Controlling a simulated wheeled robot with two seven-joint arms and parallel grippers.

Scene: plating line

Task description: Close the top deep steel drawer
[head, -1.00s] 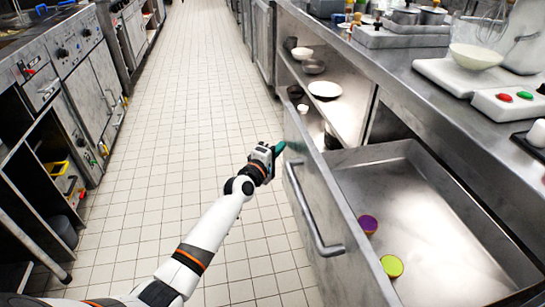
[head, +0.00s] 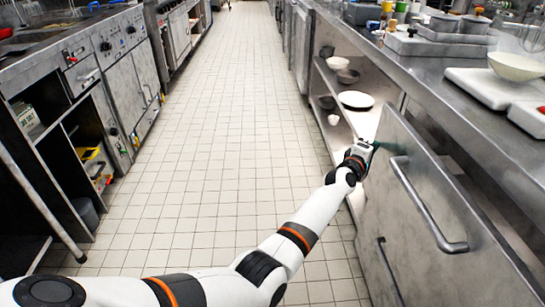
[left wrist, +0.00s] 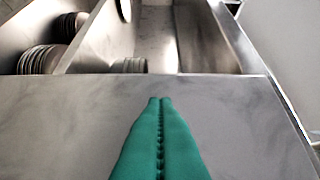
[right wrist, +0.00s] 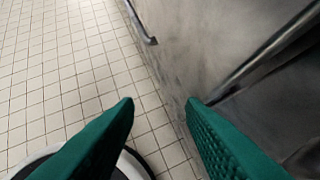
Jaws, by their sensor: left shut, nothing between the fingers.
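The top deep steel drawer's front panel (head: 425,185) stands at the right of the head view, with its bar handle (head: 422,205) facing the aisle. In the left wrist view the closed fingertips (left wrist: 160,100) point at the steel panel (left wrist: 230,120); contact is hard to tell. My right gripper (right wrist: 160,101) is open and empty beside a steel front.
Open shelves with bowls and a white plate (head: 356,99) lie just beyond the drawer. A lower handle (head: 390,272) sits below it. The counter (head: 440,90) holds pots and a bowl (head: 516,66). The tiled aisle (head: 220,130) is clear.

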